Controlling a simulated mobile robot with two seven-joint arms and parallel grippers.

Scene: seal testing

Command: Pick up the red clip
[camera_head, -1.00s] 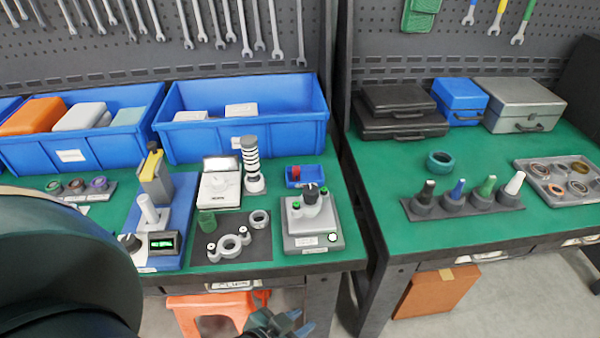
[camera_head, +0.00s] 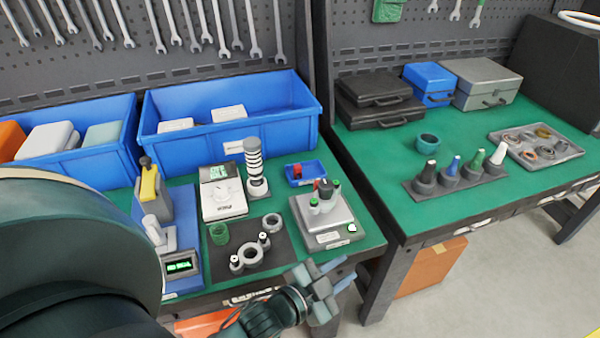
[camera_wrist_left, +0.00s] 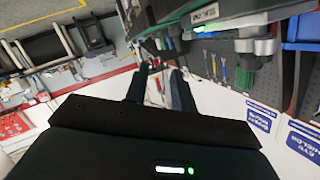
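A small red piece (camera_head: 297,171), likely the red clip, sits in a small blue tray (camera_head: 318,180) at the back right of the left bench. It is too small to make out its shape. My left gripper (camera_head: 338,279) is in front of the bench's front edge, nearer to me than the tray and apart from it. In the left wrist view its two dark fingers (camera_wrist_left: 160,72) stand apart with nothing seen between them. My right gripper is not in view.
A grey device (camera_head: 325,222) with green-topped posts stands between the tray and my left gripper. Beside it are a striped cylinder (camera_head: 255,168), a white meter (camera_head: 223,195) and a dark mat with rings (camera_head: 225,262). Large blue bins (camera_head: 235,140) stand behind.

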